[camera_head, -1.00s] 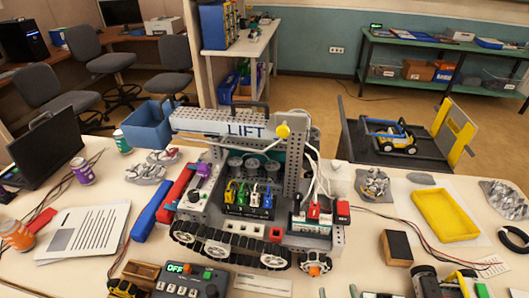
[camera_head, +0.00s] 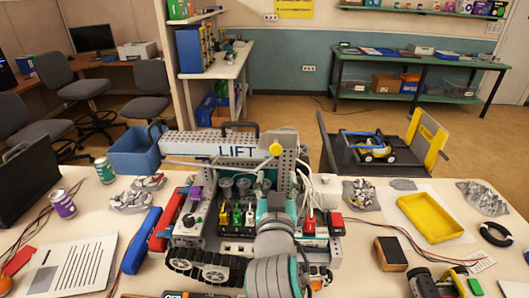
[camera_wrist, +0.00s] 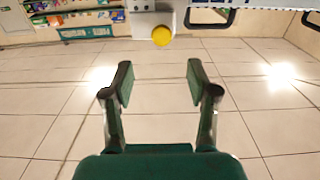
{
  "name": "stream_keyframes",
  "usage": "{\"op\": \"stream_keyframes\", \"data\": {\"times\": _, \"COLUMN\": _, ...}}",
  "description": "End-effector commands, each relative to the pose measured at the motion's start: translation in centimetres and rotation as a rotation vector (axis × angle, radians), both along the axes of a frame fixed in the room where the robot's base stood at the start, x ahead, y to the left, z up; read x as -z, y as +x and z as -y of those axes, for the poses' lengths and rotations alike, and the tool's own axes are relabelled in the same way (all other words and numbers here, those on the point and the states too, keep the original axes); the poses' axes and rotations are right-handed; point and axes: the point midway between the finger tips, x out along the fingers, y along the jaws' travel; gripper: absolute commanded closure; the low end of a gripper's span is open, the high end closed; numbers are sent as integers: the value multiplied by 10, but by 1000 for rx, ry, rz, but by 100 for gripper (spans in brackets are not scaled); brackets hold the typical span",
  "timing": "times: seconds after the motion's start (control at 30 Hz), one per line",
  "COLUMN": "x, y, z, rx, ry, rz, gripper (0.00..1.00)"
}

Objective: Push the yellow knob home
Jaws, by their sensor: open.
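The yellow knob (camera_head: 276,149) is a round ball on the right end of the grey beam marked LIFT (camera_head: 225,148), on top of the tracked machine. In the wrist view the knob (camera_wrist: 162,35) shows at the top, on a pale grey block, beyond my fingertips and roughly in line with the gap between them. My gripper (camera_wrist: 160,82) is open, its two fingers apart with nothing between them. It does not touch the knob. In the head view my arm rises in front of the machine, below the knob, and hides part of its front and track.
A yellow tray (camera_head: 431,218) and a dark block (camera_head: 391,253) lie on the table to the right. A blue bar (camera_head: 141,240) and a paper sheet (camera_head: 72,266) lie to the left. White cables (camera_head: 307,190) hang by the machine's right side, close to my arm.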

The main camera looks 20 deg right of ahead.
Motion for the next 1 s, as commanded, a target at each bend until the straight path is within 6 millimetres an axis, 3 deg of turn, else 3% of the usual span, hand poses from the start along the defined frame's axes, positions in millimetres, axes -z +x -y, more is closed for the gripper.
{"op": "stream_keyframes", "data": {"times": 0.27, "x": -5, "y": 18, "z": 6, "rx": 10, "ry": 8, "rz": 2, "gripper": 41}}
{"op": "stream_keyframes", "data": {"times": 0.7, "x": -6, "y": 86, "z": 28, "rx": 9, "ry": 6, "rz": 4, "gripper": 41}}
{"op": "stream_keyframes", "data": {"times": 1.0, "x": -5, "y": 104, "z": 34, "rx": 8, "ry": 6, "rz": 4, "gripper": 41}}
